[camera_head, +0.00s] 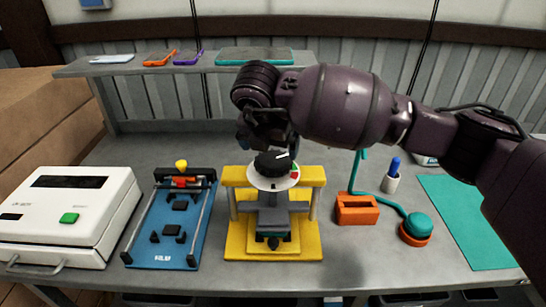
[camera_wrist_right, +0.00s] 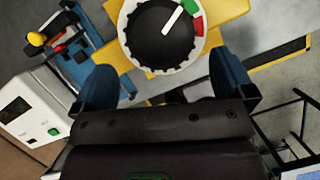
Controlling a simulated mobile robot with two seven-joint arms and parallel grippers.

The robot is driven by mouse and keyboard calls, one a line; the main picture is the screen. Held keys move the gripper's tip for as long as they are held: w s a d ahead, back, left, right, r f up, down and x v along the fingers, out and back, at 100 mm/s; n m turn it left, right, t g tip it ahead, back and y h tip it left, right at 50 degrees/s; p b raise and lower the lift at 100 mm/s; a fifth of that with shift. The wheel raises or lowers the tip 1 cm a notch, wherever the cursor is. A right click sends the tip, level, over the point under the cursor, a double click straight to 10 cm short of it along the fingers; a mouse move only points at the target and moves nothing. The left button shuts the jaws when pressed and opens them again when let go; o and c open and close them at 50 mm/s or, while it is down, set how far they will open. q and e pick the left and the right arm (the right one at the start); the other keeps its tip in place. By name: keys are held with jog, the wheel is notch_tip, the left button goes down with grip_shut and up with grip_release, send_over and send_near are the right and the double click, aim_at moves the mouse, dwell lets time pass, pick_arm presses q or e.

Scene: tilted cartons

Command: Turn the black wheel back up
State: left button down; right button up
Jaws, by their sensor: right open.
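The black wheel (camera_head: 272,162) sits on a white disc on top of a yellow press-like stand (camera_head: 238,243). Its white pointer line points right and slightly away in the head view; a green and a red mark show on the disc's right edge. In the right wrist view the wheel (camera_wrist_right: 158,32) is large at the top, with its pointer towards the upper right near the green and red marks. My right gripper (camera_wrist_right: 163,82) is open, its two blue fingers apart and empty, with the wheel ahead between them. In the head view my right arm partly hides it. My left gripper is out of view.
A white machine (camera_head: 75,215) with a green button and a blue fixture (camera_head: 165,250) stand left. An orange block (camera_head: 357,209), a teal-topped button (camera_head: 417,226) and a cup with a blue pen (camera_head: 391,182) stand right. A shelf (camera_head: 130,68) runs behind.

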aim_at(273, 160)
jog(key=x, duration=0.6)
jog(key=shift+f+p, duration=0.1)
jog(key=shift+p, duration=0.3)
jog(key=shift+c, duration=0.5)
